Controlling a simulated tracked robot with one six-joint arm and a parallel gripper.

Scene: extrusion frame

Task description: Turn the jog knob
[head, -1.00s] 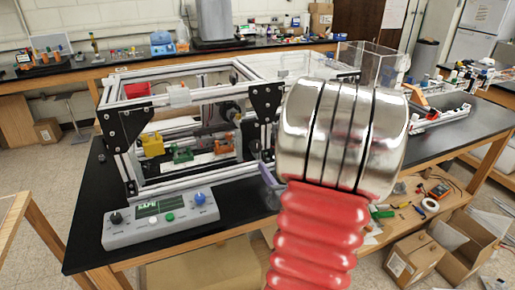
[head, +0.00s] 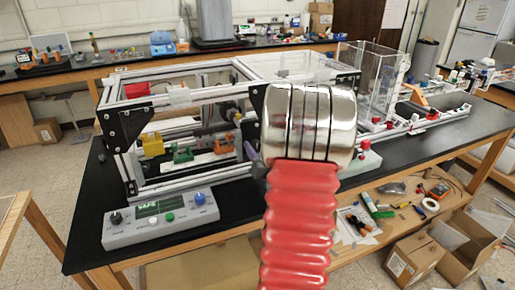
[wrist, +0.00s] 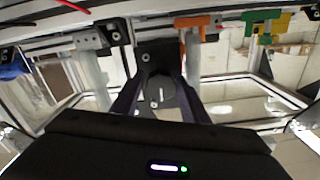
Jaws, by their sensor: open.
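A round black knob with a white line (wrist: 161,94), which looks like the jog knob, sits on a black bracket in the wrist view. My gripper (wrist: 159,86) is open, with one dark finger on each side of the knob. I cannot tell whether the fingers touch it. In the head view a purple finger of my gripper (head: 249,150) shows beside the extrusion frame (head: 185,98). My arm hides most of the gripper there, and I cannot make out the knob.
A control box (head: 160,217) with a black knob and a blue knob stands at the front left. Yellow (head: 152,144), green (head: 183,155) and orange (head: 223,144) parts sit on the frame's lower rail. A clear box (head: 373,75) stands behind my arm at right.

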